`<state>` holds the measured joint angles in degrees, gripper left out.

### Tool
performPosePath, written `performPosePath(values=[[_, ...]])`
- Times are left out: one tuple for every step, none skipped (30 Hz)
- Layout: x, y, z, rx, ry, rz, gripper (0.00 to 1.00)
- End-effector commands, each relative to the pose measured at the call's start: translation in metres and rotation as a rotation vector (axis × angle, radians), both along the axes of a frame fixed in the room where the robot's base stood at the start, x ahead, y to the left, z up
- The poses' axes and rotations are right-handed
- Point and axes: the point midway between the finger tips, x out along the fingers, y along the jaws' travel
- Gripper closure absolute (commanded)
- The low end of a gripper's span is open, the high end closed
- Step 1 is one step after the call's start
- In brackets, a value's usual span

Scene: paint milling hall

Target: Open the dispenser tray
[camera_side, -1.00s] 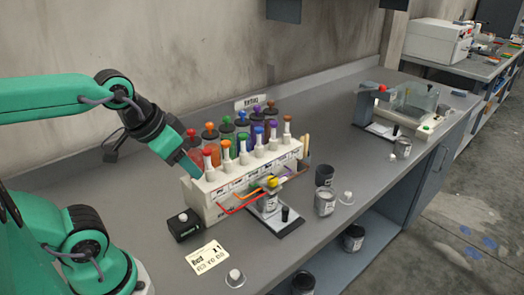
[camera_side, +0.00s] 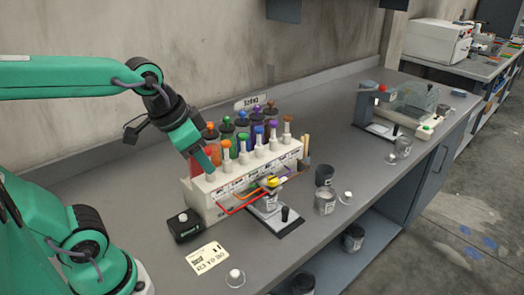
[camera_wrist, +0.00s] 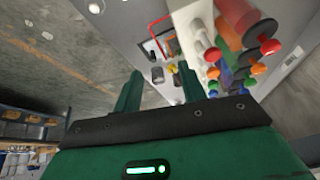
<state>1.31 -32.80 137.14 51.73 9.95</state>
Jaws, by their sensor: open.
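The dispenser (camera_side: 232,205) is a white box on the grey bench in the side view, with a row of white pumps with coloured tops and coloured canisters behind. It also shows at the upper right of the wrist view (camera_wrist: 200,30). Red, orange and yellow tubes (camera_side: 240,205) run along its front to a small stand (camera_side: 285,226) holding a can. I cannot tell which part is the tray or whether it is open. My gripper (camera_side: 207,165) is at the dispenser's left end, in front of the leftmost pump. Its fingers (camera_wrist: 160,88) are apart with nothing between them.
A scale-like device (camera_side: 380,112) stands farther back.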

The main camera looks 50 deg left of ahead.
Motion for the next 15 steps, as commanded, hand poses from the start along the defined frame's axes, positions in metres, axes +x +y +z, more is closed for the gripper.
performPosePath(values=[[0.009, -0.002, -0.001, 0.015, 0.019, -0.039, 0.59], [0.013, -0.003, -0.002, 0.023, 0.029, -0.062, 0.59], [0.020, -0.004, -0.003, 0.035, 0.042, -0.095, 0.59], [0.025, -0.005, -0.004, 0.044, 0.051, -0.118, 0.59], [0.029, -0.006, -0.005, 0.052, 0.061, -0.143, 0.59], [0.036, -0.008, -0.006, 0.063, 0.072, -0.174, 0.59], [0.041, -0.009, -0.008, 0.070, 0.082, -0.198, 0.59], [0.046, -0.010, -0.009, 0.079, 0.091, -0.222, 0.59], [0.052, -0.012, -0.012, 0.089, 0.104, -0.255, 0.59], [0.057, -0.013, -0.014, 0.097, 0.112, -0.280, 0.59], [0.062, -0.014, -0.015, 0.104, 0.121, -0.305, 0.59], [0.068, -0.016, -0.018, 0.113, 0.133, -0.337, 0.59], [0.073, -0.017, -0.021, 0.119, 0.142, -0.362, 0.59], [0.078, -0.019, -0.023, 0.126, 0.151, -0.388, 0.59], [0.085, -0.021, -0.027, 0.135, 0.162, -0.420, 0.59]])
